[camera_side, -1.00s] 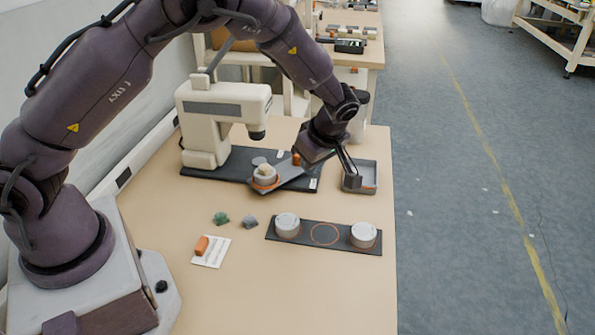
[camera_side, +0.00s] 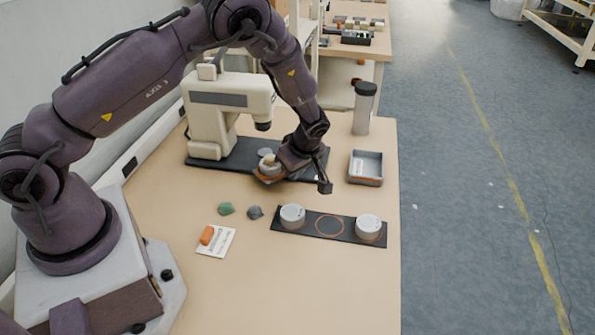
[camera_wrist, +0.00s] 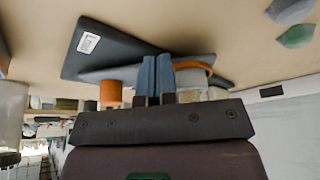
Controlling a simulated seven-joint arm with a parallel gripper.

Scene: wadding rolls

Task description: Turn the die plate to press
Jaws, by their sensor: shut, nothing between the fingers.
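The cream press (camera_side: 228,105) stands on a dark base (camera_side: 235,150) at the back of the table. The die plate is mostly hidden behind my gripper in the side view; a pale round die (camera_side: 268,165) with an orange rim shows at its left. In the wrist view the grey die plate (camera_wrist: 115,73) lies over the dark base, with an orange peg (camera_wrist: 110,93) left of my fingers and an orange ring to their right. My gripper (camera_side: 325,186) is shut and empty, low beside the plate; its fingers (camera_wrist: 157,68) show together in the wrist view. Contact with the plate cannot be told.
A grey tray (camera_side: 366,168) and a lidded canister (camera_side: 364,108) stand to the right. In front is a dark strip (camera_side: 330,236) with two white rolls (camera_side: 292,215). Green and grey lumps (camera_side: 226,209) and a card (camera_side: 216,242) with an orange block lie front left.

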